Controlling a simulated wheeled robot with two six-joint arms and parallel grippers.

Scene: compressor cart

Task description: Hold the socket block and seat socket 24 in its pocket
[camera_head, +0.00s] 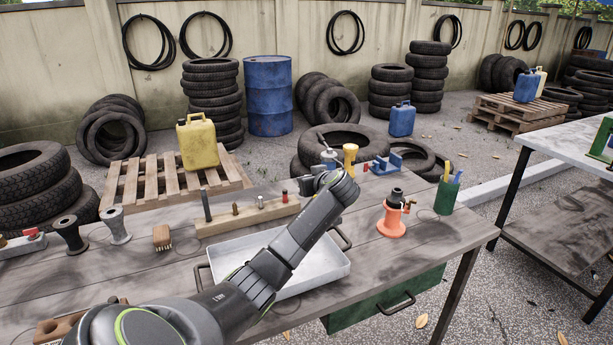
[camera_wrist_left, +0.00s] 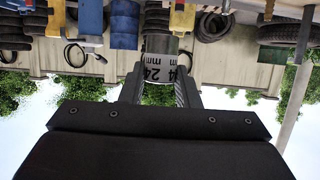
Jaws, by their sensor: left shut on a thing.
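My left gripper (camera_head: 328,163) is raised over the back of the table, behind the tray. In the left wrist view, its two fingers (camera_wrist_left: 160,92) are shut on a silver cylindrical socket (camera_wrist_left: 158,71) marked 24 mm. In the head view the socket is small and partly hidden by the wrist. A long wooden block (camera_head: 240,218), which looks like the socket block, lies on the table left of my left gripper. Several upright pieces stand along it, one with a red top. The gripper is apart from the block. No pocket can be made out clearly. My right gripper is not in view.
A grey metal tray (camera_head: 335,271) lies in front of the block, under my left arm. An orange stand (camera_head: 392,224), green cup (camera_head: 447,196) and yellow piece (camera_head: 350,158) stand to the right. Grey spools (camera_head: 116,226) and a brush (camera_head: 162,237) stand left. The table's right front is clear.

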